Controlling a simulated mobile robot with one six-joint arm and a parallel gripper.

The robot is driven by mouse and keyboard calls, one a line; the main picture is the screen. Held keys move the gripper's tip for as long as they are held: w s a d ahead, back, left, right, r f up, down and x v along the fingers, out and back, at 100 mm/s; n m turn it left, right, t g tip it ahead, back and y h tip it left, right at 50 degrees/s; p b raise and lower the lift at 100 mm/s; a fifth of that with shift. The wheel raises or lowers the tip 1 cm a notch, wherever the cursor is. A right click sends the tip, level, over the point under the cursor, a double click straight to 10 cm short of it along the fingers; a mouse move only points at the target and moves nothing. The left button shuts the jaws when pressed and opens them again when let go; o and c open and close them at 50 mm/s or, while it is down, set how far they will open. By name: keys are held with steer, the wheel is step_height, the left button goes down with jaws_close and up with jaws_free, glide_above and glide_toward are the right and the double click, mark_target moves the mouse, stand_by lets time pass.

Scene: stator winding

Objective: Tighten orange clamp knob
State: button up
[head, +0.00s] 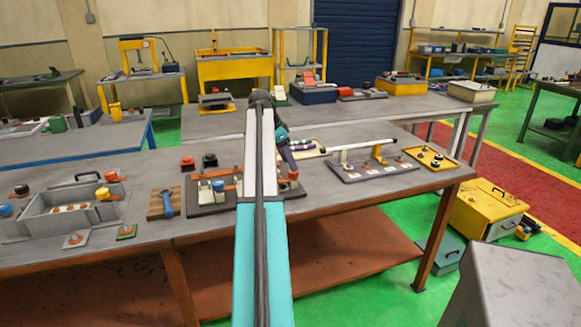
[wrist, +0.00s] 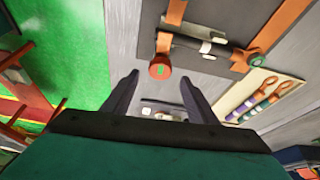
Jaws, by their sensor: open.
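The knob appears just beyond the fingertips, and I see no contact. In the head view the dark clamp board (head: 209,209) lies on the workbench, with my arm crossing over it. My gripper (head: 289,164) points down at its right side, where the arm partly hides the parts.
Right of the board, a grey plate (head: 345,176) carries a white rod. A yellow tray (head: 432,158) lies farther right. Bare grey bench (head: 330,207) lies in front.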

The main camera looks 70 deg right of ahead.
steer(key=v, duration=1)
steer(key=shift+b, duration=0.4)
steer(key=shift+s, duration=0.1)
